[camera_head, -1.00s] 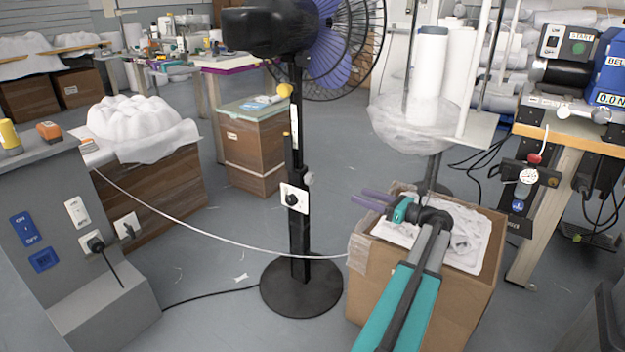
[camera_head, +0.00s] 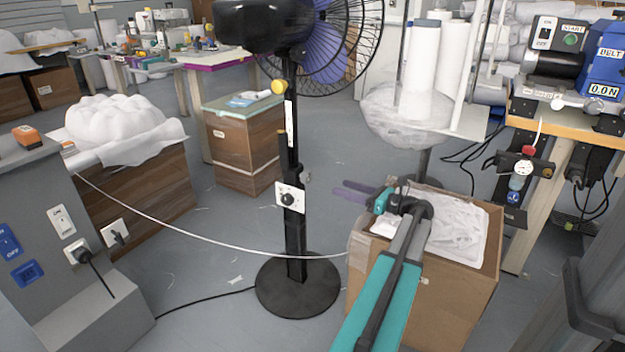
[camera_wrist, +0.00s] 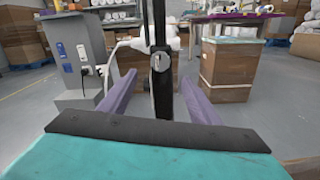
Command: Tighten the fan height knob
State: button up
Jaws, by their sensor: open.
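The black standing fan (camera_head: 295,240) is in the middle of the head view, on a round base. A small grey knob (camera_head: 308,177) sticks out from the right side of its pole, just above a white plate with a black dial (camera_head: 289,198). In the wrist view the round silvery knob (camera_wrist: 159,62) faces me on the pole. My gripper (camera_head: 345,190) is to the right of the pole, its purple fingers pointing at it. In the wrist view my gripper (camera_wrist: 159,78) is open and empty, one finger on each side of the pole, the knob slightly above the fingertips.
A cardboard box (camera_head: 440,295) with white cloth stands under my arm. A white elastic cord (camera_head: 210,238) hangs from the left across the pole. A grey machine cabinet (camera_head: 45,220) is at left, a brown box (camera_head: 240,150) behind the fan.

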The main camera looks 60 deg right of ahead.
aim_at(309, 177)
jog(key=w+b, duration=0.3)
jog(key=w, duration=1)
jog(key=shift+w, duration=0.2)
jog(key=c, duration=1)
jog(key=shift+a, duration=0.15)
jog(key=shift+c, duration=0.3)
